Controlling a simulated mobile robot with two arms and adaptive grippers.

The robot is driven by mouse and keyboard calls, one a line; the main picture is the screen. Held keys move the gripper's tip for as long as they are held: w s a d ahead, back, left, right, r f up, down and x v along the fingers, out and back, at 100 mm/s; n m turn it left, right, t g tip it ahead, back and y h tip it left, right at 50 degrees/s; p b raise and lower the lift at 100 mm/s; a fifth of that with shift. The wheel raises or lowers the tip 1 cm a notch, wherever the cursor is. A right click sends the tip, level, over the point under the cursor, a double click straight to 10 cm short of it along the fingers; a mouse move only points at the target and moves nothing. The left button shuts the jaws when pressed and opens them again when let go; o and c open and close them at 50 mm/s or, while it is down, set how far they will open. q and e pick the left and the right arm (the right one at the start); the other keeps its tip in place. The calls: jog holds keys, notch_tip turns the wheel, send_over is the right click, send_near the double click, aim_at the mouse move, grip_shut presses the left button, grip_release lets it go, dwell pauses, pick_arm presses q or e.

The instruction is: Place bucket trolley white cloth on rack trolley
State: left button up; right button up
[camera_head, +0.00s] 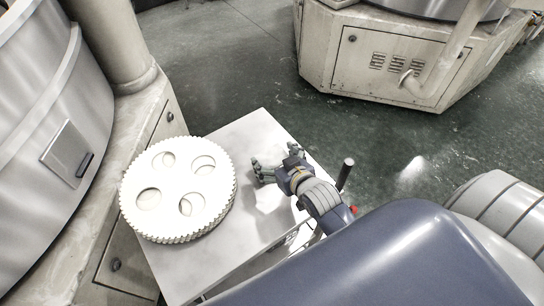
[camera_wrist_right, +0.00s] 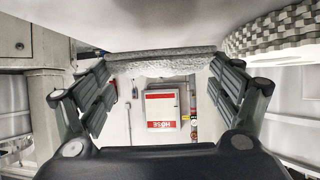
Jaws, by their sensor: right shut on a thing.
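My right gripper (camera_head: 274,166) is over the pale flat top of a trolley (camera_head: 258,127), near its right edge. In the right wrist view the gripper (camera_wrist_right: 160,68) has a finger at each side of a whitish-grey, rough-textured cloth (camera_wrist_right: 163,62) and is shut on it. The cloth is close to the pale trolley top (camera_wrist_right: 140,18); I cannot tell whether it touches. In the head view a faint white patch by the hand may be the cloth. My left gripper is out of view. No bucket can be made out.
Toothed white discs with round holes (camera_head: 177,184) fill the left of the trolley top; their edge shows in the right wrist view (camera_wrist_right: 285,34). A dark upright handle (camera_head: 345,172) stands at the trolley's right. Large machines flank it; dark floor (camera_head: 240,60) is clear behind.

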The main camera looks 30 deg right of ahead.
aim_at(272, 160)
jog(key=shift+w+d, duration=0.15)
jog(key=shift+w, duration=1)
jog(key=shift+f+p, duration=0.35)
jog(key=shift+f, duration=1.55)
jog(key=shift+f, duration=0.1)
jog(key=o, duration=0.9)
jog(key=v, duration=1)
jog(key=shift+s+b, duration=0.4)
jog(key=shift+s+r, duration=0.55)
jog(key=shift+r, duration=0.05)
